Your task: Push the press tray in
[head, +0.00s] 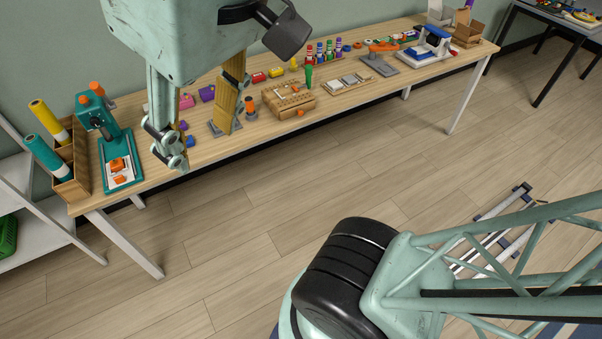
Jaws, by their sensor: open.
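A teal press (101,112) with an orange knob stands at the left end of the wooden workbench. A flat tray (121,185) at its foot faces the front edge of the bench. White and orange pieces lie on it. From here I cannot tell how far the tray sticks out. My gripper (202,117) hangs large in the foreground at upper left, to the right of the press. Its fingers are apart and nothing shows between them as held. It appears clear of the press, and it hides part of the bench behind.
A wooden holder (68,185) with yellow and teal rolls stands left of the press. A wooden box (286,99), small colored parts and a blue-white device (430,47) line the workbench (220,155).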

